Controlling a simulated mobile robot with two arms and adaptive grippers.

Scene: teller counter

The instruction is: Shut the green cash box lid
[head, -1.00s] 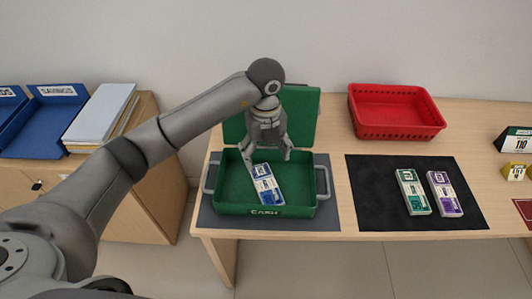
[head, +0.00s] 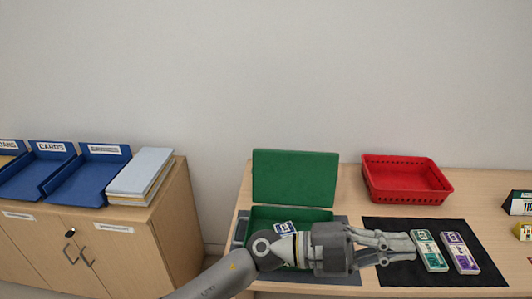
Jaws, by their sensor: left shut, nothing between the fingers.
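The green cash box (head: 262,213) sits open on a grey mat (head: 347,276) on the counter. Its green lid (head: 295,178) stands up at the back of the box. A blue-and-white banknote bundle (head: 285,227) lies inside, partly hidden by my left arm. My left gripper (head: 409,247) is shut and empty. It reaches sideways across the front of the box, with its fingertips to the right, over the black mat near the teal bundle. The front of the box is hidden behind the arm. My right gripper is out of view.
A teal bundle (head: 430,251) and a purple bundle (head: 461,253) lie on the black mat (head: 400,274). A red basket (head: 405,186) stands behind them. Blue trays (head: 88,180) and a folder stack (head: 140,174) stand on the left cabinet. The wall is behind the lid.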

